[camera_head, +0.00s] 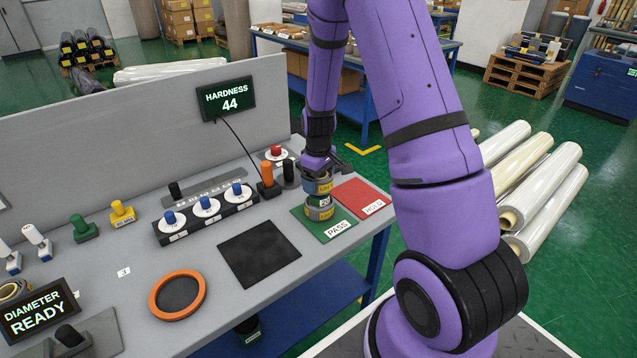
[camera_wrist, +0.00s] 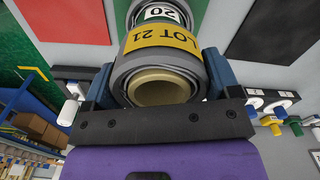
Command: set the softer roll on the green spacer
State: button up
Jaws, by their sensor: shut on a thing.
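My gripper (camera_head: 319,164) is above the green PASS mat (camera_head: 302,222), pointing down. Its blue fingers are shut on a grey roll (camera_head: 318,186) with a yellow label. In the wrist view the held roll (camera_wrist: 160,58) reads LOT 21 and has a tan core. I cannot tell whether the held roll touches the piece below.
A red HOLD mat (camera_head: 358,196) lies right of the stack, and a black pad (camera_head: 259,253) lies left. The hardness display (camera_head: 227,99) reads 44. The diameter display (camera_head: 38,312) reads READY. An orange ring (camera_head: 178,294) and a row of blue-knobbed discs (camera_head: 206,207) are also on the bench.

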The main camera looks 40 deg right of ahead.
jog(key=shift+f, duration=0.6)
jog(key=shift+f, duration=0.1)
jog(key=shift+f, duration=0.25)
jog(key=o, duration=0.9)
jog(key=s+a+r+t, duration=0.1)
jog(key=s+a+r, duration=0.1)
jog(key=r, duration=0.9)
jog(key=s+a+r, duration=0.2)
jog(key=r, duration=0.9)
jog(key=shift+s+a+r+m+t, duration=0.7)
jog(key=shift+s+a+r, duration=0.8)
jog(key=shift+s+r, duration=1.6)
jog(key=shift+s+a+r+m+t, duration=0.65)
jog(key=shift+s+a+r, duration=0.95)
jog(key=shift+s, duration=2.85)
jog(key=shift+s+a+r+m+t, duration=0.65)
jog(key=shift+s+a+r, duration=0.75)
jog(key=shift+s+r, duration=1.75)
